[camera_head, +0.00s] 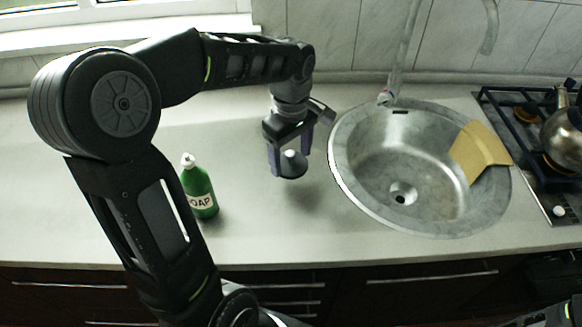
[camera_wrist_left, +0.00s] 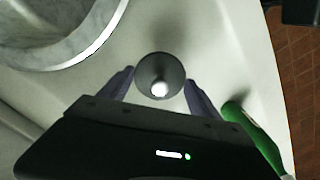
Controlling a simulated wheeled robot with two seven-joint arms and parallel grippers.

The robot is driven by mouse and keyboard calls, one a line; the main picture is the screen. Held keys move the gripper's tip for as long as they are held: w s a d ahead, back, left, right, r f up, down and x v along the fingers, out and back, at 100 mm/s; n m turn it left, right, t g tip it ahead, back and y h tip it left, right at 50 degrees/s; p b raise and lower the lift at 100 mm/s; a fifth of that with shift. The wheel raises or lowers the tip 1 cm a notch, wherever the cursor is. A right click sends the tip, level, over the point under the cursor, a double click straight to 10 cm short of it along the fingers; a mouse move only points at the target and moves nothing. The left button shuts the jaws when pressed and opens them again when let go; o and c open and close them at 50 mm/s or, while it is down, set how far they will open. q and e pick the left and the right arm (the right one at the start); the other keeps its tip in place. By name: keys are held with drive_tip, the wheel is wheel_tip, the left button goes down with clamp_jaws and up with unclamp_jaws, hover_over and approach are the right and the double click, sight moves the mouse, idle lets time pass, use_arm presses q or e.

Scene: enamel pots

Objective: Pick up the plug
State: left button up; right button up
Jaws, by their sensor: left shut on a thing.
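The plug (camera_head: 291,166) is a dark grey disc with a pale knob on top. My left gripper (camera_head: 290,160) is shut on it, with one finger on each side, and it appears to be held a little above the counter, left of the sink. In the left wrist view the plug (camera_wrist_left: 160,78) sits between the fingertips of my left gripper (camera_wrist_left: 159,88), its pale knob facing the camera. My right gripper does not show clearly in the head view.
A round metal sink (camera_head: 400,165) with a drain hole lies to the right, a tan board (camera_head: 478,150) on its right side. A green soap bottle (camera_head: 199,188) stands on the counter (camera_head: 300,225) left of the gripper. A stove with a kettle (camera_head: 563,135) is far right.

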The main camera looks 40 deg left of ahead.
sight(291, 153)
use_arm(q)
drive_tip(key=shift+r, duration=2.25)
